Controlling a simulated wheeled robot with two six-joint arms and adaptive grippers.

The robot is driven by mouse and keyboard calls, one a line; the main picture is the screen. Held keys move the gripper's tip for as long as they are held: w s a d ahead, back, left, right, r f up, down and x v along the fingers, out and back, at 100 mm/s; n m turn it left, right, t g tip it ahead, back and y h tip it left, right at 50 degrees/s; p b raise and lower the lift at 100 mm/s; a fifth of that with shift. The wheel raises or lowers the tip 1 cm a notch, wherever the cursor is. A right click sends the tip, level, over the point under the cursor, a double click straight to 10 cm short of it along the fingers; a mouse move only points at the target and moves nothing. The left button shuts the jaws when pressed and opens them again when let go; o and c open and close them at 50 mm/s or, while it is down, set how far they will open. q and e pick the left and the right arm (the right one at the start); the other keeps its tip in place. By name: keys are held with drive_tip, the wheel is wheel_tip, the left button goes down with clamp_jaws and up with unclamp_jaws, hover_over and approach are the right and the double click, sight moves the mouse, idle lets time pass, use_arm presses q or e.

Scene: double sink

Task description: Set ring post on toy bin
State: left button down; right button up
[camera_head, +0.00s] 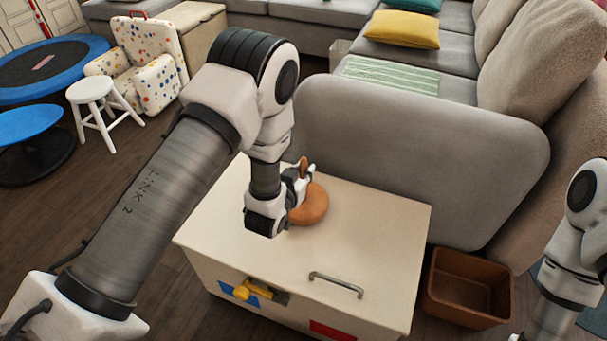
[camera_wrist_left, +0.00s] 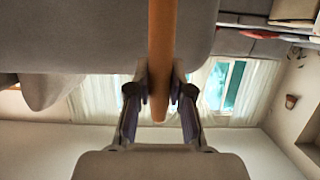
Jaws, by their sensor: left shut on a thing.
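The ring post (camera_head: 312,207) is orange-brown, with a thick round ring or base and a thin upright post. In the head view it is over the lid of the cream toy bin (camera_head: 372,240), towards the back. I cannot tell whether it touches the lid. My left gripper (camera_head: 301,182) is shut on the post, and hides part of it. In the left wrist view the post (camera_wrist_left: 162,50) runs between the two fingertips (camera_wrist_left: 160,85). The toy bin is closed, with a metal handle on its lid. My right gripper is out of view.
A grey sofa (camera_head: 420,150) stands close behind the bin. A brown open box (camera_head: 470,288) is on the floor to its right. A white stool (camera_head: 92,95) and spotted chair (camera_head: 150,70) are at the back left. The lid's front and right are clear.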

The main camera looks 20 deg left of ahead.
use_arm(q)
drive_tip(key=shift+f, duration=0.2)
drive_tip(key=c, duration=1.5)
unclamp_jaws()
drive_tip(key=shift+f, duration=0.15)
drive_tip(key=o, duration=0.4)
drive_tip(key=shift+o, duration=0.2)
